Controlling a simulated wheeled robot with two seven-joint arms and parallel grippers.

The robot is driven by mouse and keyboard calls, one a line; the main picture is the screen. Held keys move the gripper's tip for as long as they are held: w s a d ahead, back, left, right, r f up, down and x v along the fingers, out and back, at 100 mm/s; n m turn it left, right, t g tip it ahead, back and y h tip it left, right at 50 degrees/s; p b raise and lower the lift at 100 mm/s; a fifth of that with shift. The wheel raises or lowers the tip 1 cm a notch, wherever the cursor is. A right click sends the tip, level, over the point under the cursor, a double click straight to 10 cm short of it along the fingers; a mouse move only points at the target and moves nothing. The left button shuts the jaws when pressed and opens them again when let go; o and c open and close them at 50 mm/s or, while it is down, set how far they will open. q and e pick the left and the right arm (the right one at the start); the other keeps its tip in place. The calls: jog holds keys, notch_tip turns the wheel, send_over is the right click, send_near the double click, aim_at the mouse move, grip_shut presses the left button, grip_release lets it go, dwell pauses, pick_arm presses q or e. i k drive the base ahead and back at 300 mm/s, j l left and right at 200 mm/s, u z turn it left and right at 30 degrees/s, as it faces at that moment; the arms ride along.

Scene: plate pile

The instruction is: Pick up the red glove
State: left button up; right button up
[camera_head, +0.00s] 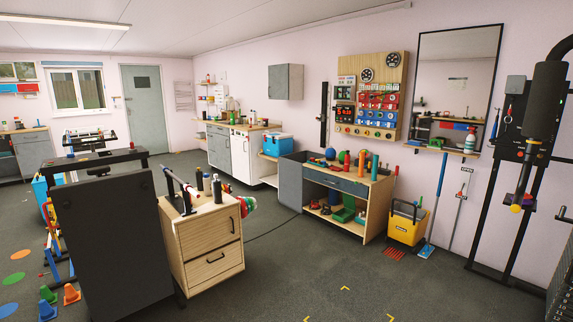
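I cannot make out a red glove for certain. Small red items (325,209) lie on the lower shelf of the wooden workbench, too small to identify. A striped red, green and white item (249,206) shows at the right side of the wooden drawer cabinet, partly hidden; I cannot tell what it is. Neither of my grippers is in view.
The wooden workbench (338,183) stands against the right wall, with a yellow bucket (407,228) beside it. The drawer cabinet (211,250) and a large dark panel (112,250) block the left foreground. Small cones (71,294) stand at left. Centre floor is clear.

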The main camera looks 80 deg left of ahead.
aim_at(331, 167)
jog(key=u, duration=2.55)
jog(key=i+z, duration=0.1)
jog(key=i, duration=2.1)
jog(key=i+u, duration=0.1)
jog(key=i, duration=0.75)
jog(key=i+l+u, duration=0.1)
jog(key=i, duration=0.7)
jog(key=i+l+u, duration=0.1)
jog(key=i, duration=0.75)
jog(key=l, duration=0.1)
